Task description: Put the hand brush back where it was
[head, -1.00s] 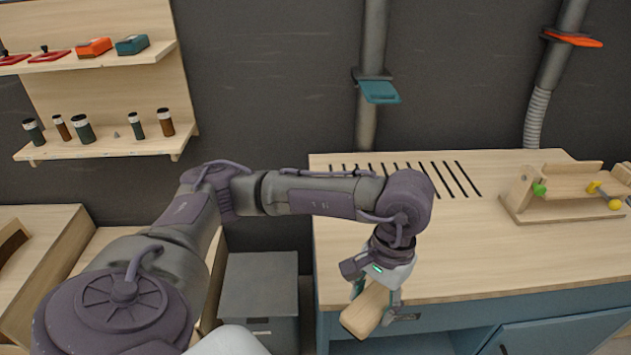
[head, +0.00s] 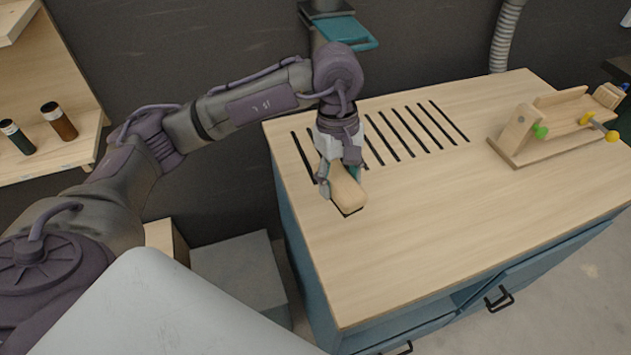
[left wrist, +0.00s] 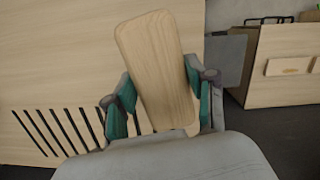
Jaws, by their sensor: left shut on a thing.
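The hand brush (head: 347,190) shows as a pale wooden block with rounded ends. My left gripper (head: 337,183) is shut on it, over the slotted left part of the workbench top (head: 430,215). In the left wrist view the brush (left wrist: 158,65) sits between the two teal finger pads (left wrist: 158,105), with its wooden face toward the camera. A dark edge shows under the brush's near end in the head view. I cannot tell whether the brush touches the bench. Its bristles are not clearly seen. My right gripper is not in view.
Black slots (head: 410,130) run across the bench's back left. A wooden jig (head: 550,125) with green and yellow knobs stands at the right. A teal duct gate (head: 345,32) hangs behind my arm. The bench's front and middle are clear.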

